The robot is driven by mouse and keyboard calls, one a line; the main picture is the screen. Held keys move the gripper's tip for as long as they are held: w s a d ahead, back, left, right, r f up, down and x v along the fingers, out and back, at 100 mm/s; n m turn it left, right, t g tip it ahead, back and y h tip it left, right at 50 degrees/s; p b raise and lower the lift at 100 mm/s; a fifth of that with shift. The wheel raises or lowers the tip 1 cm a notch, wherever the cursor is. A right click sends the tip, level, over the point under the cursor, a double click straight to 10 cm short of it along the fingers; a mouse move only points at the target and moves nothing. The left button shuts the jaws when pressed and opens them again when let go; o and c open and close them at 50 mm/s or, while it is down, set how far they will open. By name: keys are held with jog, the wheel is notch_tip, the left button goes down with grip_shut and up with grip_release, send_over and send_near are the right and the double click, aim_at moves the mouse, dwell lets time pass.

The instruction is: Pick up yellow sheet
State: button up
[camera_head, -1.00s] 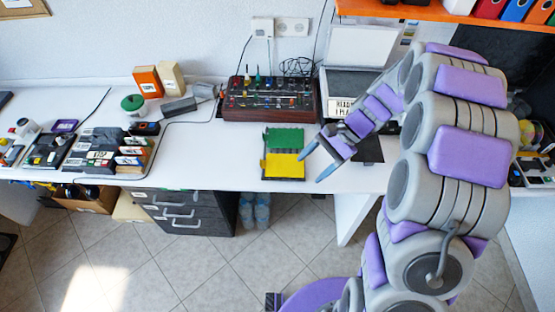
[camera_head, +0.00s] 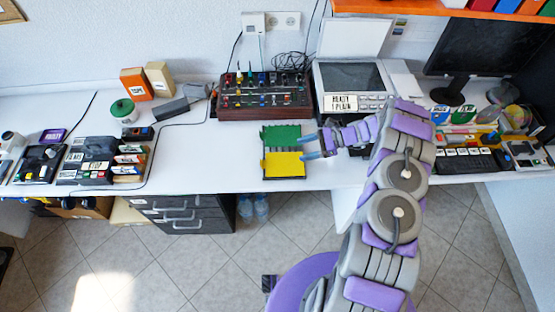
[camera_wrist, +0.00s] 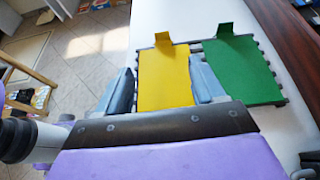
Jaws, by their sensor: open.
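The yellow sheet (camera_head: 284,164) lies flat in a dark rack (camera_head: 264,152) near the table's front edge, with the green sheet (camera_head: 282,136) behind it. In the wrist view the yellow sheet (camera_wrist: 164,80) has a raised tab at its far end, and the green sheet (camera_wrist: 238,68) lies to its right. My gripper (camera_head: 306,148) is just right of the rack, fingers pointing left. In the wrist view my gripper (camera_wrist: 162,88) is open, with one blue-grey finger on each side of the yellow sheet. Whether the fingers touch it, I cannot tell.
A control panel with knobs (camera_head: 264,96) stands behind the rack, and a scanner-like machine (camera_head: 352,84) stands behind my arm. Boxes and devices fill the table's left part. The white table (camera_head: 205,160) left of the rack is clear.

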jog(key=shift+w+f, duration=0.25)
jog(key=shift+f, duration=0.2)
jog(key=b, duration=0.2)
send_near(261, 162)
jog(key=x, duration=0.3)
jog(key=shift+a+r, duration=0.15)
jog(key=shift+a, duration=0.1)
jog(key=x, duration=0.2)
jog(key=b+x, duration=0.1)
jog(key=x, duration=0.1)
jog(key=shift+s+d+f, duration=0.1)
jog(key=shift+s+f, duration=0.1)
jog(key=shift+f, duration=0.15)
jog(key=shift+a+f, duration=0.15)
jog(key=shift+a, duration=0.5)
jog(key=shift+c, duration=0.5)
jog(key=shift+d, duration=0.1)
jog(key=c, duration=1)
jog(key=shift+w, duration=0.1)
jog(key=shift+r, duration=0.2)
